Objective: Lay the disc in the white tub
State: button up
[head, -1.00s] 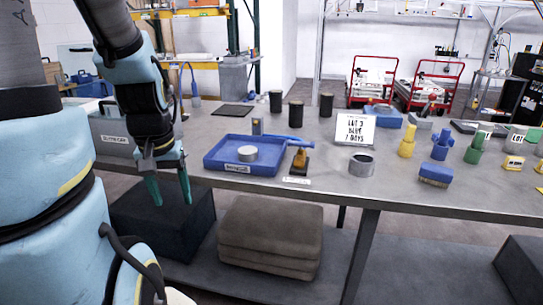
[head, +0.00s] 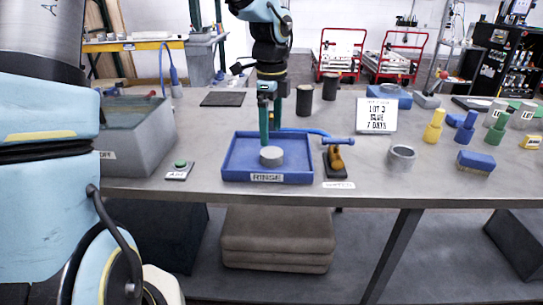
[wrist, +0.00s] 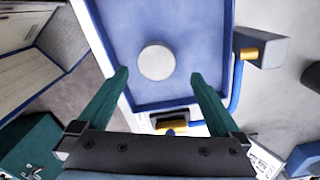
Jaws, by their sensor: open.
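A pale grey disc (head: 271,156) lies flat in the blue tray (head: 240,174) labelled RINSE. My gripper (head: 270,136) points down over the tray, its green fingers just behind the disc in the head view. In the wrist view the disc (wrist: 157,62) shows between and beyond the open fingertips (wrist: 157,76), with nothing between the jaws. No clearly white tub shows. A large pale grey tub (head: 140,150) stands on the table to the left of the tray, its label partly hidden by my body.
A yellow-and-black tool with a blue handle (head: 337,160) stands close right of the tray. Two dark cylinders (head: 304,101) stand behind. A grey ring (head: 401,157) is farther right.

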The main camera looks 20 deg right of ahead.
aim_at(272, 152)
jog(key=shift+s+f+p, duration=0.2)
jog(key=shift+f+p, duration=0.15)
jog(key=shift+f, duration=1.35)
jog(key=shift+s+f+p, duration=0.15)
jog(key=shift+f+p, duration=0.15)
jog(key=shift+f, duration=1.35)
grip_shut()
